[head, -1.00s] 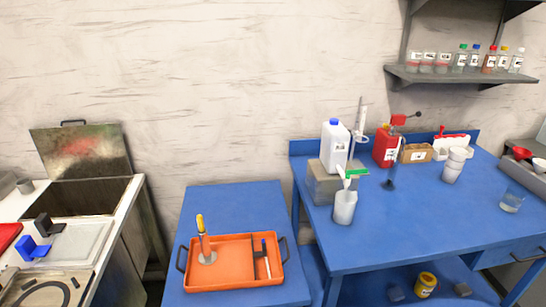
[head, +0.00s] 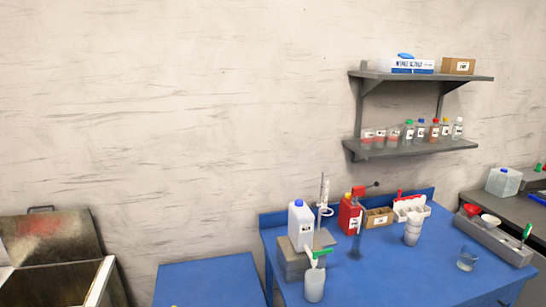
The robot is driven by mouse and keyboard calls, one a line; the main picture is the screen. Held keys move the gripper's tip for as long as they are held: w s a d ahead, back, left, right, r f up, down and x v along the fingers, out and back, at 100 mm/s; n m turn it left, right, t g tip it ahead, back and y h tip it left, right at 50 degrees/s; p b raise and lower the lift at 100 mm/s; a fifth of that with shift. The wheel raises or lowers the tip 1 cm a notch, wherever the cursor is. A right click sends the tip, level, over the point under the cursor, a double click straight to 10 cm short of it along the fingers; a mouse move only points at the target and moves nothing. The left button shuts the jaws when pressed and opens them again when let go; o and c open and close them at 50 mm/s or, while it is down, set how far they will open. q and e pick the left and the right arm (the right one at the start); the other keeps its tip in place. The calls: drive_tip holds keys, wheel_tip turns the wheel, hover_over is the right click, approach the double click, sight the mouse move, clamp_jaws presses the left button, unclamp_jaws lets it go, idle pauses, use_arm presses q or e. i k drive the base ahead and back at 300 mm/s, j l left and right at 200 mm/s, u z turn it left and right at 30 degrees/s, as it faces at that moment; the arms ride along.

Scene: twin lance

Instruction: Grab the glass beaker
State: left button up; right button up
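A clear glass beaker (head: 467,258) stands upright on the right part of the blue bench (head: 385,278). It looks empty or nearly so, with a bluish tint from the bench top. Neither of my grippers shows in the head view, so I cannot see whether they are open or shut.
A shelf (head: 415,148) hangs above.

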sight(469, 257)
drive_tip(key=z, duration=1.35)
drive_tip(key=u, duration=0.45)
drive_tip(key=i+l+u, duration=0.25)
drive_tip(key=u, duration=0.25)
drive_tip(key=i+l+u, duration=0.2)
drive_tip(key=l+u, duration=0.25)
drive_tip(key=i+l+u, duration=0.1)
drive_tip(key=l, duration=0.25)
drive_tip(key=i+l, duration=0.1)
drive_tip(key=l, duration=0.25)
drive_tip(key=l+u, duration=0.15)
drive_tip(key=l, duration=0.25)
drive_tip(key=i, duration=0.05)
